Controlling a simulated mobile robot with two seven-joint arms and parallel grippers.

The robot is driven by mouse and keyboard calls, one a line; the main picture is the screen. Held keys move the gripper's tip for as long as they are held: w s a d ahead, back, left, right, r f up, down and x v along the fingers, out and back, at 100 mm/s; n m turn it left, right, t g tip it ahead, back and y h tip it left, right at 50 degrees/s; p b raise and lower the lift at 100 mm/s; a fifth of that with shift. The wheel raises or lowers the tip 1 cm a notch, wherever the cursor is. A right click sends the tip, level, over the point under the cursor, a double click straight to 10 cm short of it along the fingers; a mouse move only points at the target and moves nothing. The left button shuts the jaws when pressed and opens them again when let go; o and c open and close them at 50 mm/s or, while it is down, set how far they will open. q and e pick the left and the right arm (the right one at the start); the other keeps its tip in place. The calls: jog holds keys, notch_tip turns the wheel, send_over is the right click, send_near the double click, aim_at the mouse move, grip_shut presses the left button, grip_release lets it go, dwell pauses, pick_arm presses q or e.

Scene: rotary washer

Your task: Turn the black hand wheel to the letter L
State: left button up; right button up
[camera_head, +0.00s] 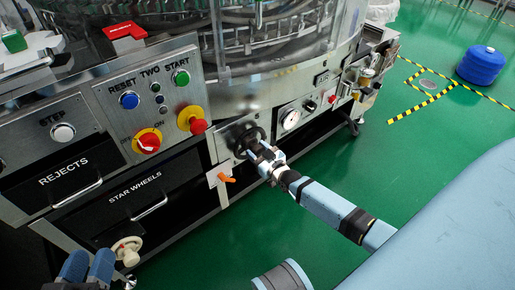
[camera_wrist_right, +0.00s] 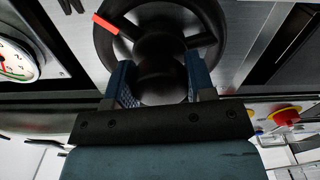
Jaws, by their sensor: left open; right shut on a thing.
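The black hand wheel (camera_head: 241,134) is on the steel front panel of the washer, left of a round gauge. My right gripper (camera_head: 257,151) reaches it from the lower right. In the right wrist view, the wheel (camera_wrist_right: 159,46) fills the top middle, with a red mark on a spoke at its upper left. The blue fingers of my right gripper (camera_wrist_right: 158,82) are shut on the wheel's central part, one on each side. No letter L is readable around the wheel. My left gripper (camera_head: 88,268) is open and empty at the bottom left, partly cut off by the frame edge.
Left of the wheel are a red knob (camera_head: 198,126) on yellow, another red knob (camera_head: 148,143), and a blue button (camera_head: 129,100). An orange handle (camera_head: 227,178) sits just below the wheel. The gauge (camera_head: 290,119) is to its right. Green floor is open in front.

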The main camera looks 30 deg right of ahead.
jog(key=shift+r+m, duration=0.15)
jog(key=shift+m, duration=0.35)
jog(key=m+p, duration=0.2)
jog(key=m, duration=0.1)
jog(key=shift+m, duration=0.3)
jog(key=m, duration=0.3)
jog(key=shift+m+p, duration=0.3)
jog(key=m, duration=0.3)
pick_arm(q)
jog(key=shift+s+r+n+t, duration=0.15)
jog(key=shift+r+t, duration=0.2)
jog(key=shift+r, duration=0.45)
jog(key=shift+s+r+n+t, duration=0.15)
jog(key=shift+r+t, duration=0.2)
jog(key=shift+r, duration=0.45)
pick_arm(e)
jog(key=shift+m, duration=1.9)
pick_arm(q)
jog(key=shift+w, duration=0.1)
pick_arm(e)
jog(key=o, duration=1.3)
jog(key=shift+c, duration=0.2)
jog(key=shift+s, duration=0.1)
